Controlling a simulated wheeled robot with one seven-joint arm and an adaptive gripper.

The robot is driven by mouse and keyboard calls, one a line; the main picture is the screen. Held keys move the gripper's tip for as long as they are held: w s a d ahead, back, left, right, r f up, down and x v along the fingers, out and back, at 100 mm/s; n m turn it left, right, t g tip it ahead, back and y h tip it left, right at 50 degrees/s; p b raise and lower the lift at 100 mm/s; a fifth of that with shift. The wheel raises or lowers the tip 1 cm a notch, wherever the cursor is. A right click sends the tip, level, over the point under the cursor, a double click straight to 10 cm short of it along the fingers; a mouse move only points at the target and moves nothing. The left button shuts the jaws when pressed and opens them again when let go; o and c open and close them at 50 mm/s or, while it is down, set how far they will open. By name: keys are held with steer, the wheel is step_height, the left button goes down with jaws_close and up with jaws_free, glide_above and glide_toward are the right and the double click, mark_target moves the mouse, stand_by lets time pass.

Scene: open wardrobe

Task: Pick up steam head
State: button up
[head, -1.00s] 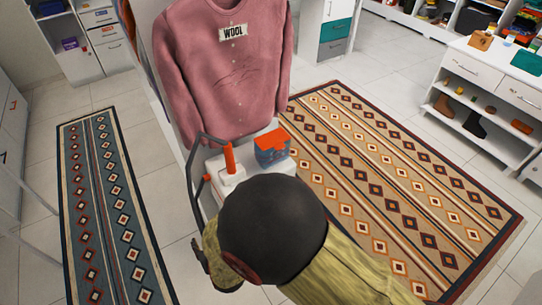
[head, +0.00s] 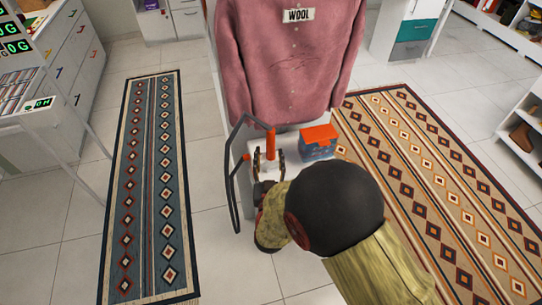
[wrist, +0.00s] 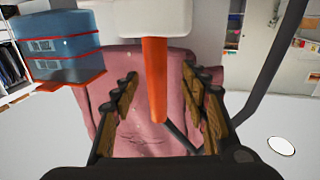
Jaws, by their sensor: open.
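The steam head, with an upright orange handle (head: 271,141) and a white body, stands on a white stand in front of the wool sweater. In the wrist view, which looks upside down, its orange handle (wrist: 155,80) hangs from the white body (wrist: 148,18). My gripper (head: 268,160) is at the steam head, with its fingers on either side of it. In the wrist view my gripper (wrist: 160,77) is open, with gaps between the handle and both fingers. Part of the white body is hidden behind my fingers in the head view.
A dark hose (head: 236,190) loops just left of the steam head. A blue box with an orange lid (head: 318,146) stands close on the right. The pink sweater (head: 290,65) labelled WOOL hangs behind. Patterned rugs (head: 150,190) lie on the floor on both sides.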

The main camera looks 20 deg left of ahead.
mark_target(271, 150)
steer(key=x, duration=0.2)
steer(key=b+x, duration=0.1)
steer(key=shift+w+d, duration=0.2)
steer(key=shift+w, duration=0.25)
steer(key=shift+w+a+r, duration=0.1)
steer(key=shift+w+a, duration=0.1)
steer(key=shift+w, duration=0.1)
steer(key=shift+c, duration=0.9)
jaws_close()
steer(key=shift+r, duration=0.1)
